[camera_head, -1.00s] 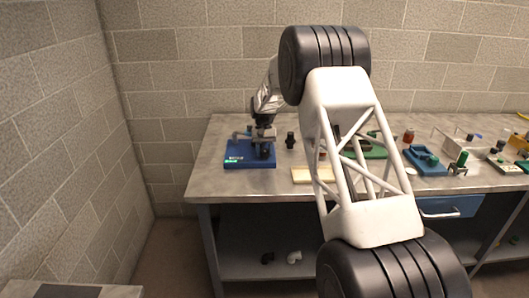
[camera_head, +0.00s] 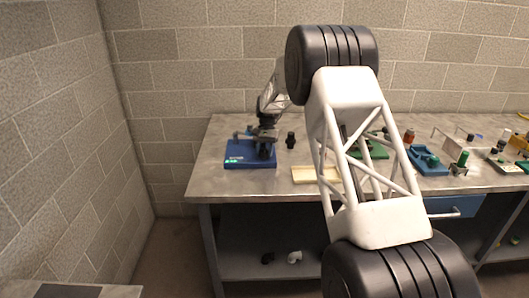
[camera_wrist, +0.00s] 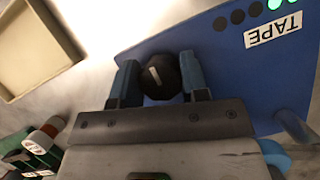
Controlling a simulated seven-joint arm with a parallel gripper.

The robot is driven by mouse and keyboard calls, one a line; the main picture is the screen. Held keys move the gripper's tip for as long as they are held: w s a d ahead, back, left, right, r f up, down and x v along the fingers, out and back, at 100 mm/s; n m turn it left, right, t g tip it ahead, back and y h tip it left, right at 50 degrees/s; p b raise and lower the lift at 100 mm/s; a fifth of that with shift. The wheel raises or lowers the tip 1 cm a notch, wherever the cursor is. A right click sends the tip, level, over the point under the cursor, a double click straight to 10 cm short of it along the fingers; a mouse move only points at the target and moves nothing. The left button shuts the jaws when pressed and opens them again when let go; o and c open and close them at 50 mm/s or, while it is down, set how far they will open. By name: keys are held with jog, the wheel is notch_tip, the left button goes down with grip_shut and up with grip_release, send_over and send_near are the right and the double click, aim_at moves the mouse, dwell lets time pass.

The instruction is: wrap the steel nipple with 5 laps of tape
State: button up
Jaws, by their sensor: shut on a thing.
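The blue tape station (camera_head: 235,153) stands at the left of the bench. It also shows in the wrist view (camera_wrist: 235,65), with a "TAPE" label upside down and a row of round lamps, two of them lit green. My gripper (camera_head: 264,145) is over the station's right part. In the wrist view my gripper (camera_wrist: 160,80) has its two blue fingers shut on a dark, faceted round knob (camera_wrist: 162,74). A grey cylinder (camera_wrist: 293,127) at the right edge may be the steel nipple; I cannot tell. Any tape on it is not visible.
A cream tray (camera_head: 312,174) lies right of the station, and a small black fitting (camera_head: 290,140) stands behind it. A blue fixture (camera_head: 428,162) and several parts fill the bench's right side. My arm hides part of the middle.

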jog(key=o, duration=0.9)
jog(key=shift+o, duration=0.2)
jog(key=shift+w+r, duration=0.1)
jog(key=shift+r, duration=0.05)
jog(key=v, duration=0.7)
jog(key=shift+r, duration=0.2)
jog(key=shift+w, duration=0.1)
